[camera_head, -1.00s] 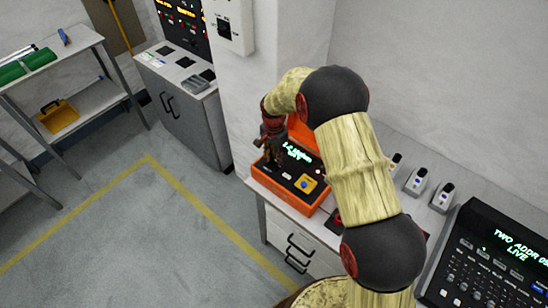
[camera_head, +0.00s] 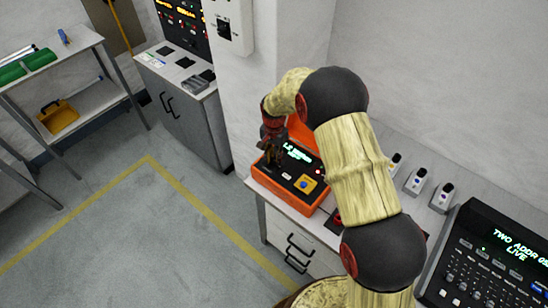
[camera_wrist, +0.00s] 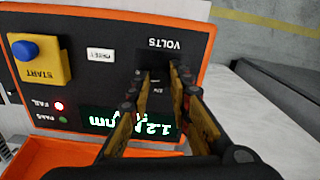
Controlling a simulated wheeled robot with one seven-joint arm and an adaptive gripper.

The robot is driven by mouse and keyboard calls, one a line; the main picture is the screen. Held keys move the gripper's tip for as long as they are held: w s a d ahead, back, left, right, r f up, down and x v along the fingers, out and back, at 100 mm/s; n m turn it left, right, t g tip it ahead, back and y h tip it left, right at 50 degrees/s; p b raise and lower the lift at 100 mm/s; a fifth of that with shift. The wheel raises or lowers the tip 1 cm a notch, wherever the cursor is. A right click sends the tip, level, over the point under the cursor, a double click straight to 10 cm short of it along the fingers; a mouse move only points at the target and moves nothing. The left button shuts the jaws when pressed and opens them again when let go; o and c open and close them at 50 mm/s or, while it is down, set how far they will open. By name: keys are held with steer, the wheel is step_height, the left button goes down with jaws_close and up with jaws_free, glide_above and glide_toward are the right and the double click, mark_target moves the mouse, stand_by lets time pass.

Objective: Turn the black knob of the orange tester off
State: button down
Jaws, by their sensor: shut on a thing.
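The orange tester (camera_head: 303,207) stands on the bench, with an orange lid behind its black panel; it fills much of the wrist view (camera_wrist: 180,21). Its lit green display (camera_wrist: 100,118) appears upside down there, reading about 1.2 with a unit. The red FAIL lamp (camera_wrist: 59,105) glows. A blue START button (camera_wrist: 25,50) sits on a yellow block. My gripper (camera_head: 270,158), also in the wrist view (camera_wrist: 160,75), is shut on the black knob below the VOLTS label. The fingers mostly hide the knob, so its pointer cannot be read.
A black lighting console (camera_head: 490,265) and several small grey and white devices (camera_head: 416,181) stand on the bench to the right. A grey cabinet (camera_head: 190,120) and a shelf with a yellow bin (camera_head: 58,115) are at the left. The floor between is clear.

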steer(key=n, duration=0.4)
steer(key=shift+r+n, duration=0.1)
steer(key=shift+n, duration=0.2)
steer(key=n+p, duration=0.1)
steer(key=n, duration=0.3)
steer(key=shift+w, duration=0.1)
steer(key=n, duration=0.8)
steer(key=shift+n, duration=0.3)
steer(key=n, duration=0.4)
steer(key=shift+n, duration=0.3)
steer(key=n, duration=0.3)
steer(key=shift+n+p, duration=0.3)
steer(key=n, duration=0.4)
steer(key=shift+n, duration=2.3)
